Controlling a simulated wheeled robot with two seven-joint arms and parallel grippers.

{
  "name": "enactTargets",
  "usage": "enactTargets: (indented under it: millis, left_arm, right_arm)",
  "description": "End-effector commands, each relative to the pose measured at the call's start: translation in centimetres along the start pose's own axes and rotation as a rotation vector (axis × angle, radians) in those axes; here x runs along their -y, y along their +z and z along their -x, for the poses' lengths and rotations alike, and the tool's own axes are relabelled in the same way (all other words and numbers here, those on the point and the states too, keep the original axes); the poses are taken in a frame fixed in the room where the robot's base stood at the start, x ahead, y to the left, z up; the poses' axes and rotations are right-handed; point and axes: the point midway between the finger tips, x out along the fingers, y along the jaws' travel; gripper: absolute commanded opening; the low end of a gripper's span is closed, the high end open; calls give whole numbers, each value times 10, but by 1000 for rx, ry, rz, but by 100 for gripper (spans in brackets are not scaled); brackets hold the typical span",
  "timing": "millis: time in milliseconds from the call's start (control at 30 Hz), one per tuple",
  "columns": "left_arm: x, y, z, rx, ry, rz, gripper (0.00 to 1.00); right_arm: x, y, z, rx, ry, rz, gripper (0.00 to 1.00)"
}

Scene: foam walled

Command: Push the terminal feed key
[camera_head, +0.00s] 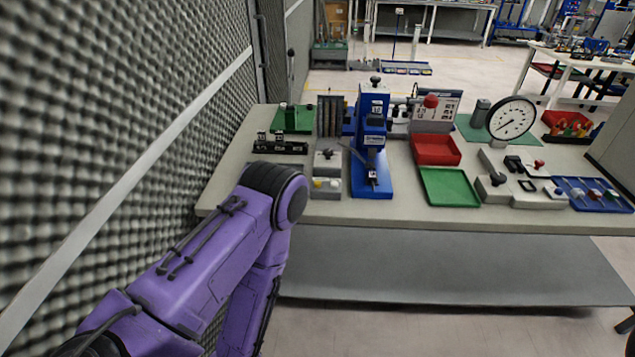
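I cannot tell which control is the terminal feed key; no label is readable. A blue bench press (373,140) stands upright mid-table. Left of it are a grey box with a dark knob (327,160) and, in front, a grey box with small yellow and pale buttons (326,187). At the right are grey control boxes, one with a black knob (494,186) and one with a red knob (532,166). My purple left arm comes in from the left, its elbow at the table's front left edge. Its gripper is out of view. My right arm and gripper are not in view.
The workbench (400,209) also holds a red tray (436,150), a green tray (449,187), a round dial gauge (511,119) and a blue tray of knobs (594,194). A foam wall (100,110) runs close along the left. Floor shows below the bench.

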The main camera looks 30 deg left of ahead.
Motion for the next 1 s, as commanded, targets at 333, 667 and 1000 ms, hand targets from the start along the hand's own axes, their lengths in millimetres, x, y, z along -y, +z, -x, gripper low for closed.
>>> enactTargets:
  millis: [333, 667, 1000]
  left_arm:
    - [0, 0, 0, 0, 0, 0, 0]
    - [0, 0, 0, 0, 0, 0, 0]
    - [0, 0, 0, 0, 0, 0, 0]
  right_arm:
    - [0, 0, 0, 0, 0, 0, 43]
    - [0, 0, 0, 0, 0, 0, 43]
    - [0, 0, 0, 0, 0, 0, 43]
